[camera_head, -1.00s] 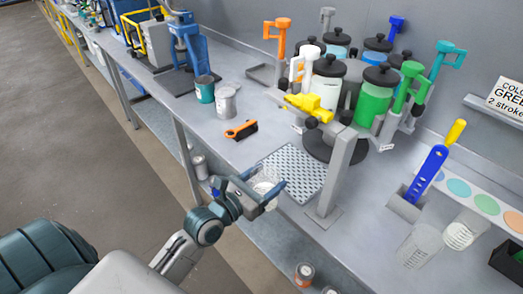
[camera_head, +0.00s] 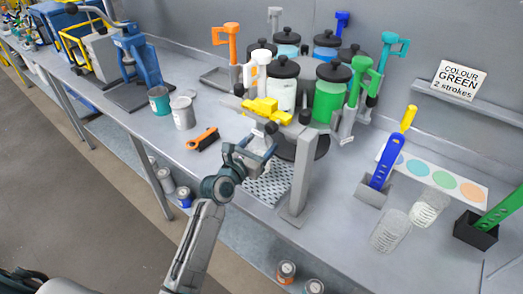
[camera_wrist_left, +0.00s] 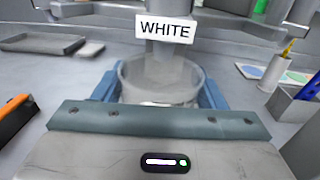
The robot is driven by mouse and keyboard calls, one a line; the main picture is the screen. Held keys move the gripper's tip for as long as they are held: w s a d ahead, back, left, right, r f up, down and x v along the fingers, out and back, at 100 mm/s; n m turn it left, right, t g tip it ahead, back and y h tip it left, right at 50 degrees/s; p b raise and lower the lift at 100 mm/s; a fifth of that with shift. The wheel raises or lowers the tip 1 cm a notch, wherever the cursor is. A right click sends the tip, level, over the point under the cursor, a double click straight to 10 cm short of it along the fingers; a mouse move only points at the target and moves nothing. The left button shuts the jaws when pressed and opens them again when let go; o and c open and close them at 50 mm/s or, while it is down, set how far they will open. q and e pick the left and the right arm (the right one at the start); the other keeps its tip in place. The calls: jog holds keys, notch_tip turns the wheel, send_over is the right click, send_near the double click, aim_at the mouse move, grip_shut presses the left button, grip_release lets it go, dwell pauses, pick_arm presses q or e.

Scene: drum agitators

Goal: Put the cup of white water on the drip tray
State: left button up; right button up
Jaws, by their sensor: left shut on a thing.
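My left gripper (camera_head: 259,153) is shut on a clear cup and stands over the back part of the drip tray. In the left wrist view the cup (camera_wrist_left: 160,84) sits upright between the two blue fingers, with some pale content low in it. The perforated metal drip tray (camera_head: 268,189) lies on the bench, partly hidden by the gripper. Whether the cup touches the tray cannot be told. A sign reading WHITE (camera_wrist_left: 165,28) hangs on the dispenser just beyond the cup. My right gripper is not in view.
The dispenser carousel with jars and coloured pump handles, such as the green jar (camera_head: 330,92), stands behind the gripper. A grey post (camera_head: 301,178) rises right of the tray. An orange brush (camera_head: 201,139) and paint cans (camera_head: 182,112) lie left. Clear cups (camera_head: 389,230) stand right.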

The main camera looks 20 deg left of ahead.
pick_arm(q)
jog(key=shift+w+d+f, duration=0.1)
jog(key=shift+w+d, duration=0.1)
jog(key=shift+w, duration=0.4)
jog(key=shift+f, duration=1.6)
jog(key=shift+f+b, duration=0.1)
jog(key=shift+b, duration=0.2)
jog(key=shift+f, duration=0.1)
jog(key=o, duration=1.1)
jog(key=shift+s, duration=0.2)
jog(key=v, duration=1.2)
jog(key=shift+r+b, duration=0.25)
jog(key=shift+b, duration=0.05)
jog(key=shift+w, duration=0.1)
